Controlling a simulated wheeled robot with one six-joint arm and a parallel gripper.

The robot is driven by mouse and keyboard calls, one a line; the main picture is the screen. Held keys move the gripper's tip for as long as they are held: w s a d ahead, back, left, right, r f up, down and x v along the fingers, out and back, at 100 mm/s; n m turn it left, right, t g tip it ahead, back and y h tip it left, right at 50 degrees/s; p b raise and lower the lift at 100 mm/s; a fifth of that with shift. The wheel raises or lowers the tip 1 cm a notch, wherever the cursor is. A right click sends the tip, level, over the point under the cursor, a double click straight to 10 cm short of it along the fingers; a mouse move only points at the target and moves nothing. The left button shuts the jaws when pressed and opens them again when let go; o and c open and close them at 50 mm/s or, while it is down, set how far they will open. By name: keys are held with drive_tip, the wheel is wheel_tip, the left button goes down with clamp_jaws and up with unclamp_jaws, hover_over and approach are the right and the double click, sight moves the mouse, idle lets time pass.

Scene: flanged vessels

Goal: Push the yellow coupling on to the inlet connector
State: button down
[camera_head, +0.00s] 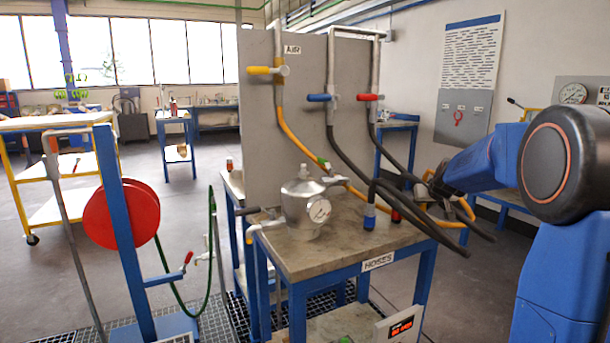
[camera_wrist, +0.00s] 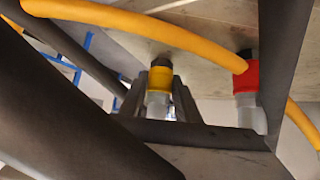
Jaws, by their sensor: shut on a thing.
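The yellow coupling (camera_wrist: 160,78) sits between the fingertips of my gripper (camera_wrist: 159,92) in the wrist view, with a pale, translucent part below it. My gripper (camera_head: 431,186) is shut on it, at the right of the HOSES table in the head view; the coupling itself is not clear there. A yellow hose (camera_head: 291,134) runs down from the panel towards my gripper and loops beside it. A metal vessel (camera_head: 298,212) with a round gauge stands on the table, left of my gripper and apart from it. I cannot tell which of its fittings is the inlet connector.
A blue coupling (camera_head: 369,216) and a red coupling (camera_head: 396,214) hang on dark hoses between the vessel and my gripper. The red one also shows in the wrist view (camera_wrist: 246,76). A grey panel (camera_head: 304,95) with valves stands behind the table (camera_head: 340,247). Dark hoses cross near my gripper.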

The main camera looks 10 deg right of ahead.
drive_tip(key=shift+r, duration=0.2)
drive_tip(key=shift+r, duration=2.4)
